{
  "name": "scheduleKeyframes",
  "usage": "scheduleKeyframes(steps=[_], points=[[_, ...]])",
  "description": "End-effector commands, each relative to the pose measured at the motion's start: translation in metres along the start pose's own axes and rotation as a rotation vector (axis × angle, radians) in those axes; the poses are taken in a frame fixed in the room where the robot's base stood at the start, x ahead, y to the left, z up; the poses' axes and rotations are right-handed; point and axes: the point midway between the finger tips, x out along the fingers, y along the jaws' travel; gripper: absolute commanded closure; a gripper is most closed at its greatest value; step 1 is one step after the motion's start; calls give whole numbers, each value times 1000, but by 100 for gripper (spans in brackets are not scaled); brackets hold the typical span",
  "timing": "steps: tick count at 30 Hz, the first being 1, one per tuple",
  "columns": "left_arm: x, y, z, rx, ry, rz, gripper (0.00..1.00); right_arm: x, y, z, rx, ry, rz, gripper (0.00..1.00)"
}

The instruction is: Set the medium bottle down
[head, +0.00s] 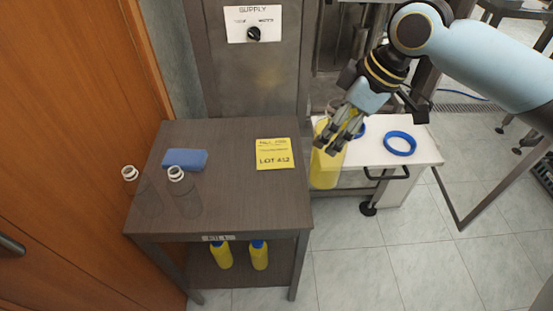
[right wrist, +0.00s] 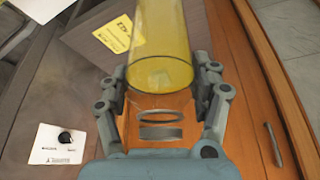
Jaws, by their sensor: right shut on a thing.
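The bottle (head: 327,168), clear with yellow liquid inside, hangs in my right gripper (head: 338,132) in the head view. It appears close to upright, just right of the dark table (head: 230,213) and overlapping the white cart's left end. In the right wrist view, both fingers of the gripper (right wrist: 169,105) are around the bottle's clear upper part, and its yellow body (right wrist: 162,40) points away from the palm. I cannot tell how high its base is. My left gripper is in neither view.
Two clear empty bottles with white necks (head: 130,173) (head: 176,174) stand at the table's left. A blue block (head: 185,159) and a yellow lot card (head: 273,153) lie behind. Yellow bottles (head: 221,255) stand on the lower shelf. The white cart (head: 425,150) bears blue rings (head: 399,143). The table's right front is clear.

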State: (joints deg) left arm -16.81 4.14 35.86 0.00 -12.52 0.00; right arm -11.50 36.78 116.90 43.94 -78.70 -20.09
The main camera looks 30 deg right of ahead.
Motion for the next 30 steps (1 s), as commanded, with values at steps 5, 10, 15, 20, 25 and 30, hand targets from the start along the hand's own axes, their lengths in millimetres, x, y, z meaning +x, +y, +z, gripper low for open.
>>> scheduleKeyframes(steps=[5, 10, 15, 20, 25, 30], points=[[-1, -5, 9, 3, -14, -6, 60, 31, -11, -25, 7, 9, -4, 94], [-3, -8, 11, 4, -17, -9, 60, 61, -21, -47, 3, 5, -5, 94], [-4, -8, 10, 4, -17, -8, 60, 78, -25, -58, 1, 2, 0, 94], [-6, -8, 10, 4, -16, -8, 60, 92, -26, -54, 1, -2, -1, 94], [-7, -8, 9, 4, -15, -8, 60, 113, -26, -45, 1, -1, 0, 94], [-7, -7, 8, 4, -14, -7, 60, 118, -25, -43, -1, 0, 2, 94]])
